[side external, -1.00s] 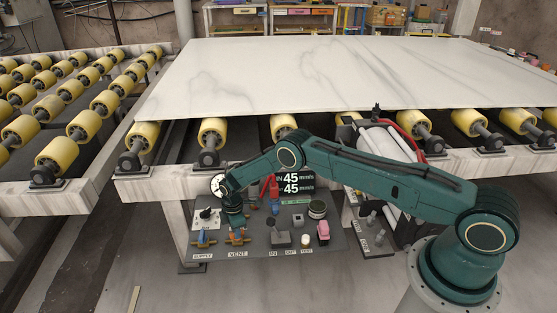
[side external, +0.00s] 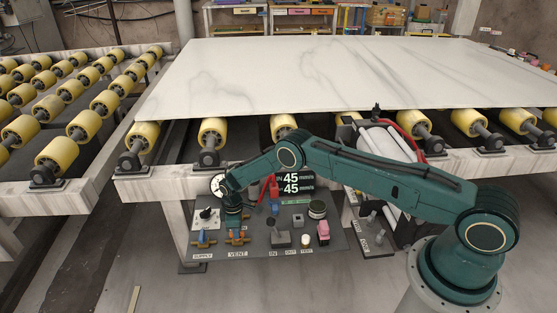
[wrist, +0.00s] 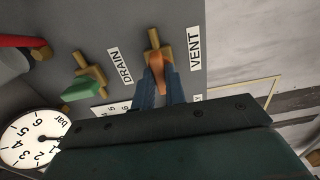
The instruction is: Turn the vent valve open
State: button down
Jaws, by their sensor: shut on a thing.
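The vent valve has a brass body (wrist: 153,40) and an orange handle (wrist: 158,72), beside the VENT label in the wrist view. My gripper (wrist: 160,86) is shut on the orange handle, with one blue-grey finger on each side of it. The handle points down the picture, roughly in line with the brass body. In the side external view, my gripper (side external: 234,224) reaches down over the vent valve (side external: 239,239) and hides most of its handle.
The supply valve with a blue handle (side external: 202,237) stands just left of the vent valve. A drain valve with a green handle (wrist: 80,88) and a pressure gauge (wrist: 32,138) are close by. Knobs and a pink-topped switch (side external: 323,230) stand right. A marble slab (side external: 330,75) lies above on rollers.

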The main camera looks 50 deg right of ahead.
jog(key=c, duration=1.4)
grip_release()
jog(key=shift+c, duration=0.2)
jog(key=shift+r, duration=0.1)
notch_tip(320, 180, up, 14)
